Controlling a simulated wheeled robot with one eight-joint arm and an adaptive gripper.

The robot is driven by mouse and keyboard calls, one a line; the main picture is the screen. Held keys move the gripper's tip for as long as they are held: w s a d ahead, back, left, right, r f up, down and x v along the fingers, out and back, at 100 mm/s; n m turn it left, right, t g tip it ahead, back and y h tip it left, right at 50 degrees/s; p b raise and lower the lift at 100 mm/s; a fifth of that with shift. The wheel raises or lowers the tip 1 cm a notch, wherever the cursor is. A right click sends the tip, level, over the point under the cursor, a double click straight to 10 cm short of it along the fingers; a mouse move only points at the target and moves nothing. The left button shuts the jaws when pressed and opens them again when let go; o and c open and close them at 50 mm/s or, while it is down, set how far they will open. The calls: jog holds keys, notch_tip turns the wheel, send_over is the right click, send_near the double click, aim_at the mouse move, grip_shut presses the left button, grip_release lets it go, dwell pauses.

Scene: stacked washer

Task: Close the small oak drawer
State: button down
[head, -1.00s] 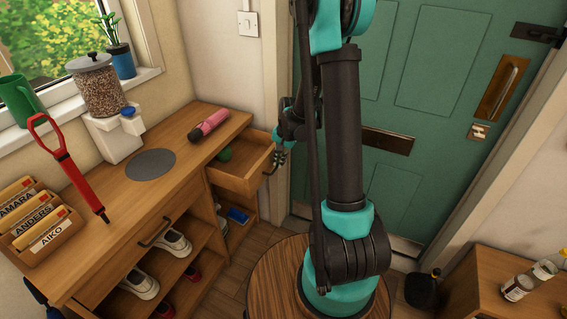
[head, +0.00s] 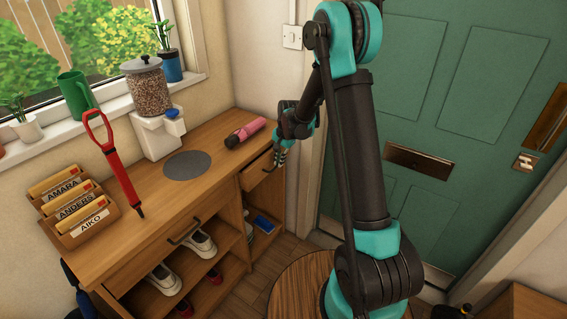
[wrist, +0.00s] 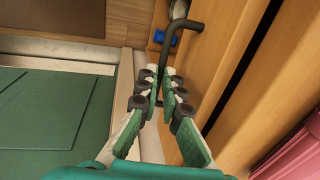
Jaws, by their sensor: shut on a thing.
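The small oak drawer (head: 258,181) is at the right end of the oak cabinet in the head view, pushed nearly all the way in. A narrow gap shows above its front. In the wrist view its wooden front (wrist: 215,50) runs beside a dark gap (wrist: 250,70). Its dark bar handle (wrist: 169,55) passes between the fingers of my gripper (wrist: 167,92), which are closed on it. In the head view my gripper (head: 280,156) is at the drawer front; the fingertips are small there and partly hidden. The drawer's inside is hidden.
A pink bottle (head: 245,133) lies on the cabinet top (head: 200,200) above the drawer. A grey disc (head: 187,165), a dispenser (head: 150,95) and a letter rack (head: 75,215) are further left. The green door (head: 460,90) is to the right.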

jog(key=c, duration=1.6)
grip_release()
jog(key=shift+c, duration=0.2)
jog(key=shift+r, duration=0.1)
notch_tip(320, 180, up, 12)
jog(key=s+d, duration=0.1)
jog(key=d, duration=0.1)
jog(key=shift+s+f, duration=0.2)
jog(key=shift+f, duration=0.05)
